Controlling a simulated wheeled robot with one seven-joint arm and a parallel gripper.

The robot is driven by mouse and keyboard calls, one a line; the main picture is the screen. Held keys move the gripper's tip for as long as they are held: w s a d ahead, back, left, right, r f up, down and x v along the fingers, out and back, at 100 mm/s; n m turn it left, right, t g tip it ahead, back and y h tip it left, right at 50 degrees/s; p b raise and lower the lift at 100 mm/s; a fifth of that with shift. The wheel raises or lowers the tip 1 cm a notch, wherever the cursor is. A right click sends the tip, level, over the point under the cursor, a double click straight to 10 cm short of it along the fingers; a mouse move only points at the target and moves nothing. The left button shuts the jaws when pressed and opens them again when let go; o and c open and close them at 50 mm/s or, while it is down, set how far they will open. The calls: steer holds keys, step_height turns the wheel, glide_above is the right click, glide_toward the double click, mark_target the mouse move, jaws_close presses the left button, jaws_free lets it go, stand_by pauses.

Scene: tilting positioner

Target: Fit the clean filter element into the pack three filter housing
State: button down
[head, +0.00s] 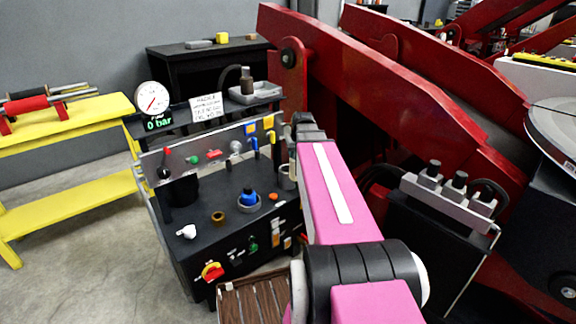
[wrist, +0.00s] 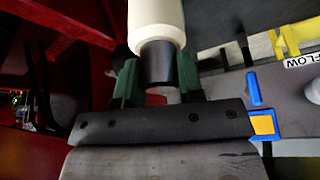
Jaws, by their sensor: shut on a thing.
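My gripper (wrist: 158,90) has green fingers and is shut on a cream cylinder with a dark end, which looks like the filter element (wrist: 155,25). The dark end sits between the fingers and the cream body extends past the top of the wrist view. In the head view my pink arm hides the fingers and the element. The pack (head: 222,205) is a dark unit with valves and fittings on its top and back panel. A grey cup (head: 287,177) stands at its right edge, partly behind my arm. I cannot tell which part is the filter housing.
A gauge (head: 152,97) stands over a "0 bar" display. A tray (head: 262,92) holding a brown-grey cylinder (head: 247,80) lies behind the panel. Red beams (head: 380,85) rise close on the right. A yellow bench (head: 70,120) stands left. A "FLOW" label (wrist: 302,58) shows in the wrist view.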

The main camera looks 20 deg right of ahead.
steer(key=w, duration=1.2)
step_height(320, 180, down, 12)
steer(key=shift+f, duration=0.15)
steer(key=c, duration=0.8)
jaws_free()
steer(key=shift+o, duration=0.2)
